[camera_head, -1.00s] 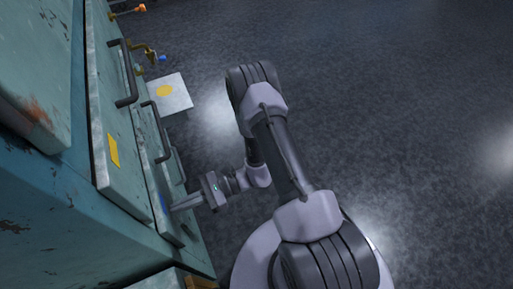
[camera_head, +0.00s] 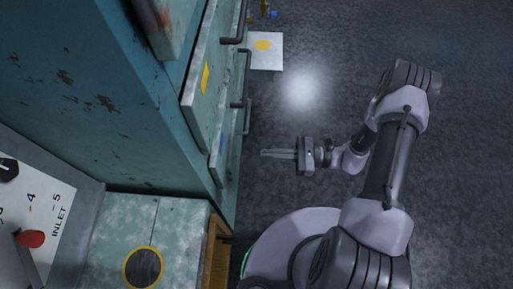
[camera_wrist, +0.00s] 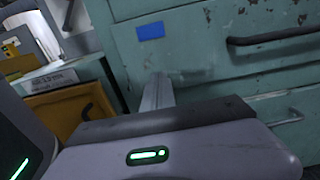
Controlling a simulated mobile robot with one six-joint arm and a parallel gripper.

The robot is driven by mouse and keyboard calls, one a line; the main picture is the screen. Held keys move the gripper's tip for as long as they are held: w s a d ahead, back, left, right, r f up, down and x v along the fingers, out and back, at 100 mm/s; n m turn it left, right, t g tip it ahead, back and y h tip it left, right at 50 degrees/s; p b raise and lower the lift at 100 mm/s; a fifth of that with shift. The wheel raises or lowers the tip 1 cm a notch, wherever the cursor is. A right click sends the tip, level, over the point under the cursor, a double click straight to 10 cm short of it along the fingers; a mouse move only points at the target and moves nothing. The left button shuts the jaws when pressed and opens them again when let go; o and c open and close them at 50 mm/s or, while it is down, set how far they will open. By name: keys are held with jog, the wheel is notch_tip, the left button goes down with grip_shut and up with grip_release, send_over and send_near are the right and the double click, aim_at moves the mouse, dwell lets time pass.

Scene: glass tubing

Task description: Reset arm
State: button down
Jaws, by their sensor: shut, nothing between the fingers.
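My gripper (camera_head: 279,153) is shut and empty in the head view. Its fingers point left toward the drawer fronts of the teal cabinet (camera_head: 100,90), with a gap of floor between them. In the wrist view the closed fingers (camera_wrist: 157,92) show in front of a teal drawer front with a blue label (camera_wrist: 150,31). My arm is bent and stands over the floor to the right of the cabinet.
Teal drawers with dark bar handles (camera_head: 246,80) line the cabinet; one has a yellow label (camera_head: 205,78). A white plate with a yellow dot (camera_head: 266,58) lies beyond. A panel marked INLET (camera_head: 45,215) with a red knob (camera_head: 31,239) is lower left. Floor at right is clear.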

jog(key=s+d+r+n+t+h, duration=0.1)
jog(key=s+d+r+n+h, duration=0.1)
jog(key=r, duration=0.8)
jog(key=s+d+r+n+t+h, duration=0.2)
jog(key=s+r+n+h, duration=0.2)
jog(key=r+n+h, duration=0.3)
jog(key=s+d+r+n+t+h, duration=0.2)
jog(key=r+n+h, duration=0.3)
jog(key=r, duration=0.9)
jog(key=shift+s+d+r+h, duration=0.35)
jog(key=shift+s+d+h, duration=0.3)
jog(key=shift+h, duration=0.35)
